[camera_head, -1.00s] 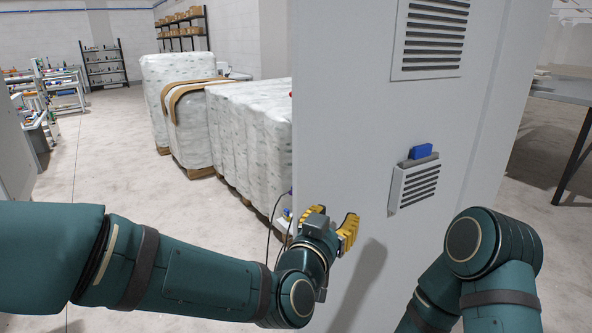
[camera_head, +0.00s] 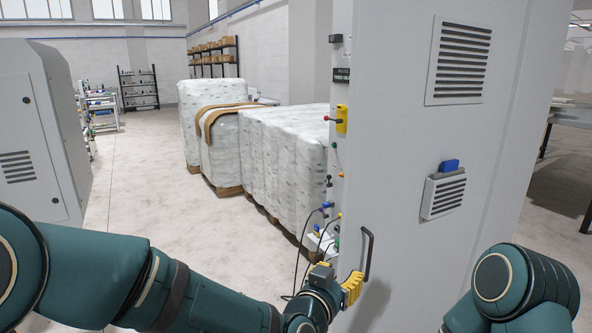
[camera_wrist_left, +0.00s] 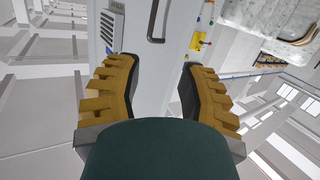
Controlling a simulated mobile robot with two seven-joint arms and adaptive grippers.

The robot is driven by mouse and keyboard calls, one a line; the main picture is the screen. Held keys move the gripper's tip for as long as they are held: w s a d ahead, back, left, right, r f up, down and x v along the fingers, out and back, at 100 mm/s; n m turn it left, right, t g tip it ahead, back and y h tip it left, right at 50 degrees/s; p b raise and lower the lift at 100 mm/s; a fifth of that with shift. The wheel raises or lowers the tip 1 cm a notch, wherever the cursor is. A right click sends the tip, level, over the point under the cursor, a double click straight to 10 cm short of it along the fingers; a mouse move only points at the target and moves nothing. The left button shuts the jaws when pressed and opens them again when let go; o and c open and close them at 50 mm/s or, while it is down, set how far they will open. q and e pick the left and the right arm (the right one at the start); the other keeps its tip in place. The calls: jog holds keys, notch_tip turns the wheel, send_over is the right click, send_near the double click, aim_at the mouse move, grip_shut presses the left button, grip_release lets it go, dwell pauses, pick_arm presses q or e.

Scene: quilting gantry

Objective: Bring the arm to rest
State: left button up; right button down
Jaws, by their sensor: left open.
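My left gripper (camera_head: 338,281) has yellow ridged fingers and is at the lower middle of the head view, in front of the grey cabinet (camera_head: 400,150). In the left wrist view its two fingers (camera_wrist_left: 160,88) stand wide apart with nothing between them. The cabinet's dark handle (camera_head: 368,255) is just beyond the left gripper, and it shows past the fingers in the wrist view (camera_wrist_left: 155,22); the gripper is not around it. My right arm shows at the lower right of the head view, but its gripper is out of view.
A red-handled switch on a yellow plate (camera_head: 341,119) and several coloured connectors with cables sit on the cabinet's narrow side. White wrapped pallets (camera_head: 285,150) stand behind. Another grey cabinet (camera_head: 40,130) is at the left. The floor (camera_head: 140,190) between is clear.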

pick_arm(q)
jog(key=s+a+f+n+g+y, duration=0.15)
jog(key=a+f, duration=0.25)
jog(key=f, duration=0.4)
jog(key=s+a+f+n+g+y, duration=0.1)
jog(key=a+f+g, duration=0.2)
jog(key=f, duration=0.5)
jog(key=s+a+f+n+g+y, duration=0.15)
jog(key=a+f, duration=0.25)
jog(key=f, duration=0.4)
jog(key=s+a+f+n+g, duration=0.3)
jog(key=s+a+f+g, duration=0.3)
jog(key=s+f, duration=0.7)
jog(key=shift+a+y, duration=0.3)
jog(key=shift+a, duration=0.3)
jog(key=shift+w+a+f, duration=0.1)
